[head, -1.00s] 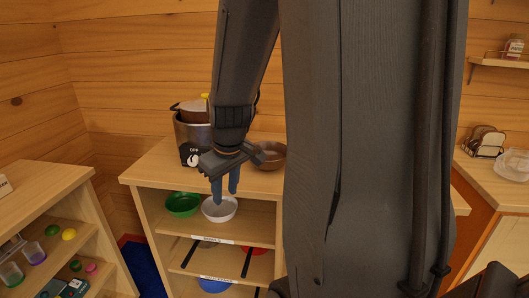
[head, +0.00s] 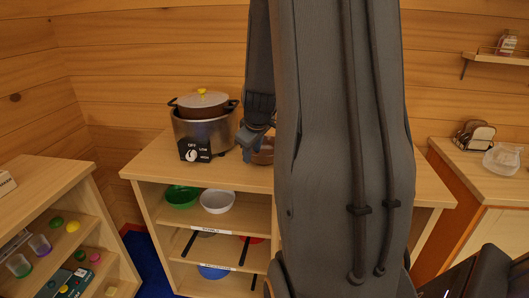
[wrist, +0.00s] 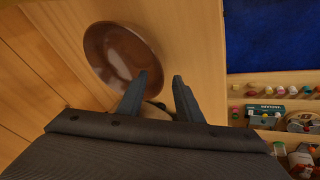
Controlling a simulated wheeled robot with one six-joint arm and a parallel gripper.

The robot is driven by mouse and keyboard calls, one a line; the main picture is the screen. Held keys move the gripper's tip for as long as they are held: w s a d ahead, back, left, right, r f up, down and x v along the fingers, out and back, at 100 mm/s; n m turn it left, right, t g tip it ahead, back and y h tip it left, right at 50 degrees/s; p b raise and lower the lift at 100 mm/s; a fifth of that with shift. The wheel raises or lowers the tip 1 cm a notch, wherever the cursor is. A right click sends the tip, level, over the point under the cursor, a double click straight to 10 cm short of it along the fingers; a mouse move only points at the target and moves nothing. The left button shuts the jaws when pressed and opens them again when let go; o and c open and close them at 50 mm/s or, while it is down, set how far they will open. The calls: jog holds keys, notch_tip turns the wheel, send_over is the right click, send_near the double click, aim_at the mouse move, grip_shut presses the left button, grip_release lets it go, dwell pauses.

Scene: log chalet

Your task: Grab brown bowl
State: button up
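The brown bowl (head: 265,157) stands on top of the wooden shelf unit (head: 153,163), right of the slow cooker. My arm hides much of it in the head view. In the wrist view the brown bowl (wrist: 112,52) shows its open inside, up and left of the fingers.
The slow cooker (head: 203,134) with a brown lidded pot stands left of the bowl. A green bowl (head: 181,197) and a white bowl (head: 217,201) sit on the shelf below, with a blue bowl (head: 213,271) lower down. A side counter (head: 464,166) stands right.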

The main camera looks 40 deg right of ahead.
jog(key=shift+x, duration=1.3)
grip_shut()
jog(key=shift+r, duration=0.15)
